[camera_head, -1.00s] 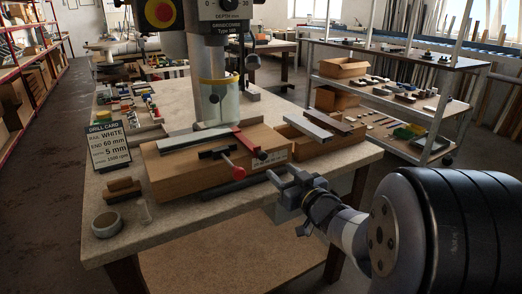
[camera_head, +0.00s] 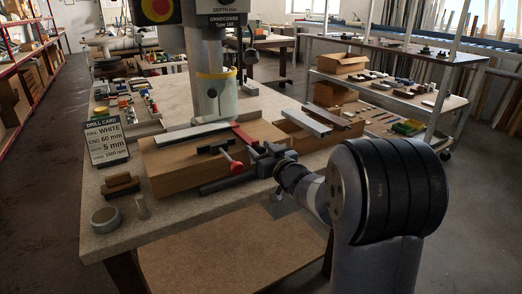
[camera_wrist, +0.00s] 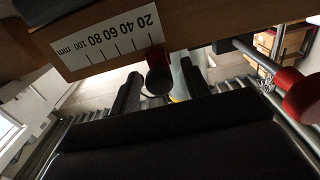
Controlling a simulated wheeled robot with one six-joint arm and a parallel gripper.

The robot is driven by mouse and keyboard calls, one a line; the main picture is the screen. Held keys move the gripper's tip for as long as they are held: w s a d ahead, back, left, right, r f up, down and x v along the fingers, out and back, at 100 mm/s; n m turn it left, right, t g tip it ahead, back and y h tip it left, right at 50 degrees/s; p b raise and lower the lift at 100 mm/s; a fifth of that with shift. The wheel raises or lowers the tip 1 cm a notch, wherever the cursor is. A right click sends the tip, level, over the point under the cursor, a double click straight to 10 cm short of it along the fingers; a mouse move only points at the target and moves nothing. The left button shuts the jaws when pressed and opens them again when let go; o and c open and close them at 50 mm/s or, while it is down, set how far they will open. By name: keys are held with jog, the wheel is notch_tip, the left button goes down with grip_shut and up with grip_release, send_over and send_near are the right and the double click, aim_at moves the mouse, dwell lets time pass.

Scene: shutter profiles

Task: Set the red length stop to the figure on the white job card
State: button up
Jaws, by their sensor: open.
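The drill card (camera_head: 105,142) is dark with pale writing: rail WHITE, END 60 mm, 5 mm, 1500 rpm. The red length stop (camera_head: 243,134) lies across the wooden fixture (camera_head: 165,172) beside a pale rail (camera_head: 192,134). In the wrist view, the red end of the stop (camera_wrist: 155,56) shows at the 20 end of the upside-down mm scale (camera_wrist: 105,35); the exact reading is unclear. My gripper (camera_wrist: 158,82) is open, its dark fingers on either side of a round dark piece below that red end. Contact cannot be told. In the head view, my gripper (camera_head: 264,157) is at the fixture's front face.
A red-knobbed clamp (camera_head: 236,168) stands out close left of my gripper; its knob also shows in the wrist view (camera_wrist: 302,100). The drill column (camera_head: 212,92) rises behind. Wooden blocks (camera_head: 120,184) and a tape roll (camera_head: 105,220) lie left; the front left bench is mostly clear.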

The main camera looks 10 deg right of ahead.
grip_shut()
dwell(0.3)
jog(key=d+p, duration=0.1)
jog(key=d, duration=0.1)
jog(key=w+d, duration=0.1)
jog(key=shift+w+d+p, duration=0.1)
jog(key=shift+d+p, duration=0.3)
grip_release()
